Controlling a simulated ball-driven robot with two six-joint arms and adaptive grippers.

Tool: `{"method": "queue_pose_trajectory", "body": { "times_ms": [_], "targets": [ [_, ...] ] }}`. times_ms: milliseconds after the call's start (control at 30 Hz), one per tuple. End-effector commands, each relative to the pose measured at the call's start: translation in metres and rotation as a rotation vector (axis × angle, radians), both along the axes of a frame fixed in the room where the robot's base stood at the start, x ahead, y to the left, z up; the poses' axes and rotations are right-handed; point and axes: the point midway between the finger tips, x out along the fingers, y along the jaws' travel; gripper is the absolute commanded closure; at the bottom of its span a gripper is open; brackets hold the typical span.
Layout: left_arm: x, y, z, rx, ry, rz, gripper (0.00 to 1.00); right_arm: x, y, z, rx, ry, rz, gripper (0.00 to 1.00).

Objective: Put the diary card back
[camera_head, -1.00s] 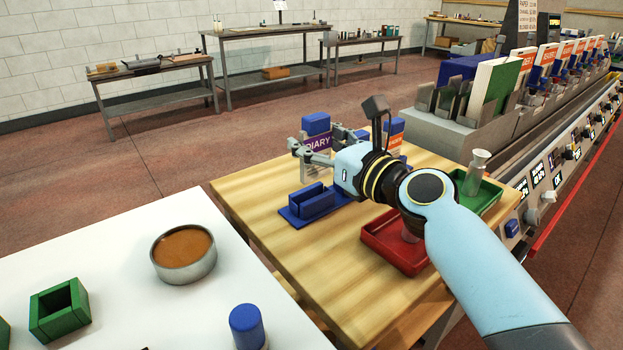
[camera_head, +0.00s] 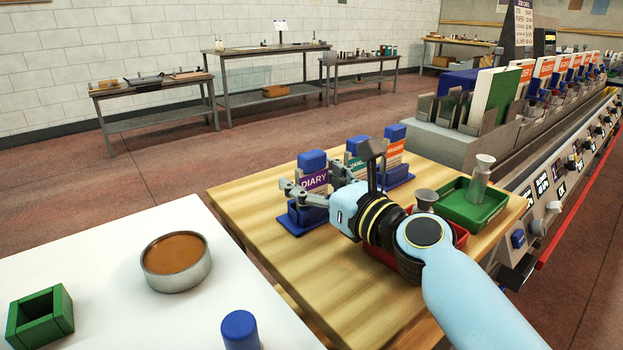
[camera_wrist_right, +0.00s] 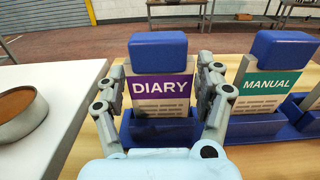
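The diary card (camera_head: 314,181) has a blue block on top and a purple DIARY band on a white face. It stands upright at the front blue holder (camera_head: 299,222), its lower end at the holder's slot. In the right wrist view the diary card (camera_wrist_right: 160,85) is centred, with its lower edge at the blue holder (camera_wrist_right: 160,132). My right gripper (camera_wrist_right: 161,85) has one finger along each side edge of the card and appears closed on it. The right gripper (camera_head: 312,191) partly hides the holder in the head view. My left gripper is not in view.
A MANUAL card (camera_wrist_right: 268,82) stands in the neighbouring holder, close to my right finger. Another card with an orange band (camera_head: 394,148) stands behind. A red tray (camera_head: 461,237) and green tray (camera_head: 470,210) lie right. A round bowl (camera_head: 176,262) stands on the white table.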

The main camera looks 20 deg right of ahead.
Motion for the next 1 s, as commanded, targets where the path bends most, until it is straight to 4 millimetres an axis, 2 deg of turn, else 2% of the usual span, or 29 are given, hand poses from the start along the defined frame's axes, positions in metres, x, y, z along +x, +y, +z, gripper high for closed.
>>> {"method": "queue_pose_trajectory", "body": {
  "times_ms": [367, 433, 800, 1000],
  "targets": [
    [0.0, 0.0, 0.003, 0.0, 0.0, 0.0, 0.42, 0.0, 0.0, 0.005, 0.0, -0.001, 0.0, 0.2],
    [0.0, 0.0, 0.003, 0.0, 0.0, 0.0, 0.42, -0.007, -0.003, 0.003, -0.001, 0.001, 0.0, 0.2],
    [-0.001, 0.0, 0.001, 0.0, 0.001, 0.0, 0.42, -0.082, -0.029, 0.001, -0.003, 0.002, 0.001, 0.2],
    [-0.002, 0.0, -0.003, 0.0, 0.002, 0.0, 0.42, -0.107, -0.039, 0.002, -0.002, 0.002, 0.0, 0.2]
  ]
}}
